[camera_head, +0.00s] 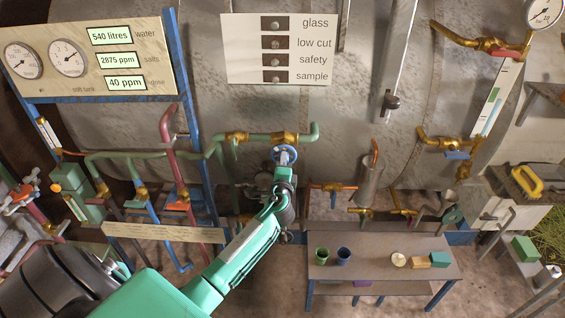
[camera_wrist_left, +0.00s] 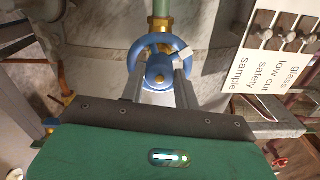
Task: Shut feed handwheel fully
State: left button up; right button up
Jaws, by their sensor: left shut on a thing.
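The feed handwheel is a blue ringed wheel (camera_head: 284,154) on a brass and green pipe fitting in front of the big grey tank. In the left wrist view the blue wheel (camera_wrist_left: 160,62) fills the upper middle, with a round hub and a white tag on its right side. My left gripper (camera_head: 282,168) reaches up to the wheel from below. In the left wrist view its two grey fingers (camera_wrist_left: 163,88) lie at the lower rim, and it is shut on the wheel. My right gripper is not in view.
A green and brass pipe (camera_head: 290,136) runs above the wheel. A label board (camera_head: 276,48) hangs on the tank, and a gauge panel (camera_head: 92,60) stands at left. A small bench (camera_head: 380,268) with cups and blocks stands at lower right. Several pipes crowd the left side.

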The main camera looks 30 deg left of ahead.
pick_arm(q)
jog(key=shift+d+m+p, duration=0.1)
jog(key=shift+m+p, duration=1.5)
jog(key=shift+m, duration=2.2)
jog(key=o, duration=1)
jog(key=shift+c, duration=0.2)
jog(key=b+v, duration=0.4)
jog(key=v, duration=1)
